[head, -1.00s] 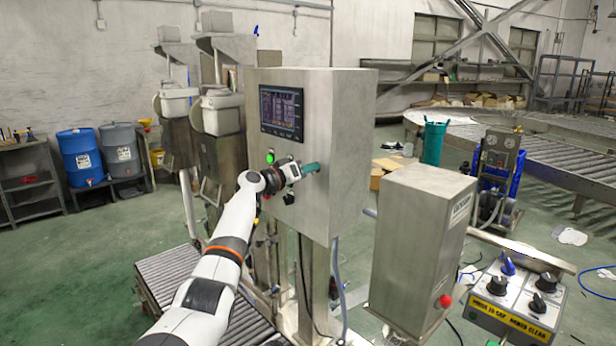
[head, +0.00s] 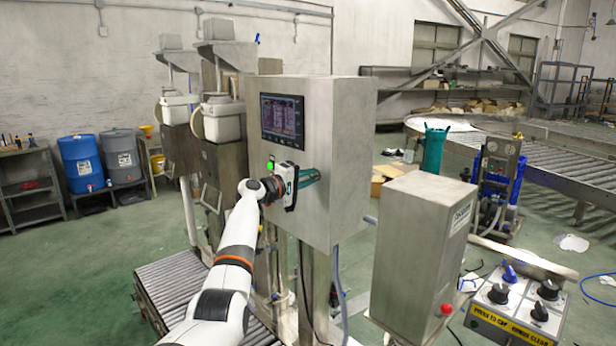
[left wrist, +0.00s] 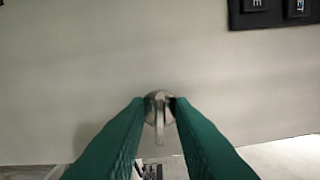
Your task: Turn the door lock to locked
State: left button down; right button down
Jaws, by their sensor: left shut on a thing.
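The door lock (left wrist: 158,112) is a small round silver piece with a thumb-turn grip on the metal cabinet (head: 345,150). In the left wrist view its grip points down, close to vertical. My left gripper (left wrist: 159,108) has its green fingertips on either side of the lock and is shut on it. In the head view my left gripper (head: 309,178) is at the cabinet's front face, below the screen, and the lock is hidden there. My right gripper is in neither view.
The dark screen panel (head: 283,119) and a lit green button (head: 270,165) are close to my left gripper. A smaller metal box (head: 420,250) and a knob panel (head: 520,305) stand to the right. A roller conveyor (head: 170,290) is below at the left.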

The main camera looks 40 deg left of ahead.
pick_arm(q)
jog(key=shift+n, duration=0.6)
jog(key=c, duration=1.6)
grip_release()
jog(key=shift+s+a, duration=0.1)
jog(key=s+b, duration=0.1)
jog(key=s, duration=0.3)
jog(key=s+b, duration=0.1)
jog(key=s, duration=0.3)
jog(key=s+a+b, duration=0.1)
jog(key=s, duration=0.2)
jog(key=shift+s, duration=0.4)
jog(key=shift+f, duration=0.15)
